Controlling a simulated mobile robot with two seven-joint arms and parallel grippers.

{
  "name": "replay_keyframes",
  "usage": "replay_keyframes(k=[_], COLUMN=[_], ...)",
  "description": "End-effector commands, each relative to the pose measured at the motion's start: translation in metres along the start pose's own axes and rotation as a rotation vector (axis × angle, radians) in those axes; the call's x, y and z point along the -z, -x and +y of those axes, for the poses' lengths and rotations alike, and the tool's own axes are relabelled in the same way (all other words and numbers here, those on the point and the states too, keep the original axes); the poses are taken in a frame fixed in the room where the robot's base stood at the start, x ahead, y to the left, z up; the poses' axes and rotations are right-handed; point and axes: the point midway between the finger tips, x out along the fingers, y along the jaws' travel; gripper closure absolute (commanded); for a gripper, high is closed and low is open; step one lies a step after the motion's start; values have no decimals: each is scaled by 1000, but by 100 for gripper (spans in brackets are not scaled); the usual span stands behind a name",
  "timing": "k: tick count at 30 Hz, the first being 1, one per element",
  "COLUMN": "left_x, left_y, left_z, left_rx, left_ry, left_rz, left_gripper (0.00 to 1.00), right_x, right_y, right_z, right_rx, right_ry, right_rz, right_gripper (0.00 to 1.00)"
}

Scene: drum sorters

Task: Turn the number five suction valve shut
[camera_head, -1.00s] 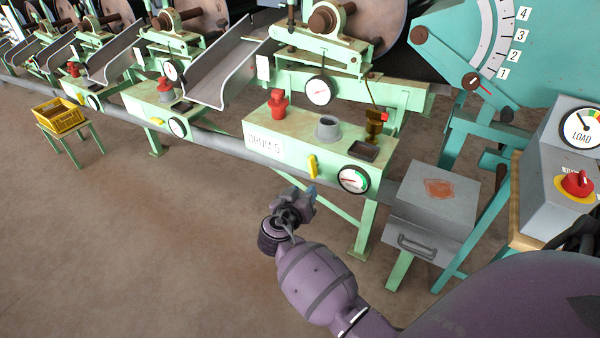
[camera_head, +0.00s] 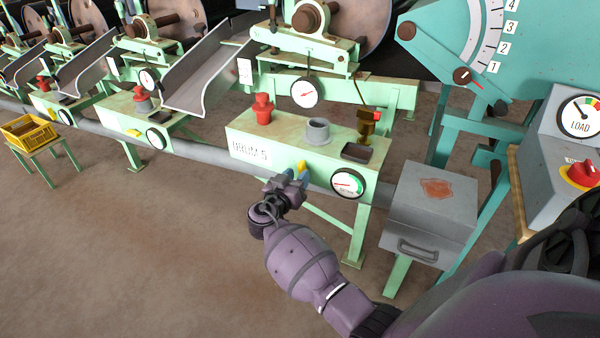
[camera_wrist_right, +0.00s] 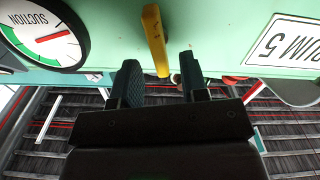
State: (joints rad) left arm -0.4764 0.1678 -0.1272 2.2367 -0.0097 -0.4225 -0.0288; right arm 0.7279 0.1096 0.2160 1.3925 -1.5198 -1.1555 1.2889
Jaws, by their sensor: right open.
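The number five suction valve's yellow lever (camera_head: 302,166) is on the front of the pale green DRUM 5 box (camera_head: 285,148), partly hidden by my gripper. In the wrist view the lever (camera_wrist_right: 154,35) stands nearly upright, slightly tilted. My right gripper (camera_head: 296,177) is just in front of the lever. In the wrist view its fingers (camera_wrist_right: 160,72) are open, with the lever's near end showing between the tips; I cannot tell whether they touch it. The suction gauge (camera_head: 347,184) is right of the lever; it also shows in the wrist view (camera_wrist_right: 45,32). My left gripper is not in view.
A red knob (camera_head: 263,110), a grey cup (camera_head: 318,131) and a brass fitting (camera_head: 367,125) are on top of the box. A grey pipe (camera_head: 205,152) runs along the line of drums. A grey box with a handle (camera_head: 430,210) stands at right. The floor in front is clear.

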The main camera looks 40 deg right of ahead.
Motion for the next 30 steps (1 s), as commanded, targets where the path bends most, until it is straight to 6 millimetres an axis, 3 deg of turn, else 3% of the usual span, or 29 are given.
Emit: replay_keyframes(k=[6,17,25,30], left_x=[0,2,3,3], left_y=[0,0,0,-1], left_z=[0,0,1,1], left_rx=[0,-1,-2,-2], left_ry=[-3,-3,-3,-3], left_rz=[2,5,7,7], left_gripper=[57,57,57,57], right_x=[-1,0,0,-1], right_y=[-20,-25,-25,-24], right_z=[0,0,0,0], right_rx=[0,1,1,1], right_ry=[2,1,2,3], right_rz=[0,0,0,0], right_gripper=[60,60,98,100])
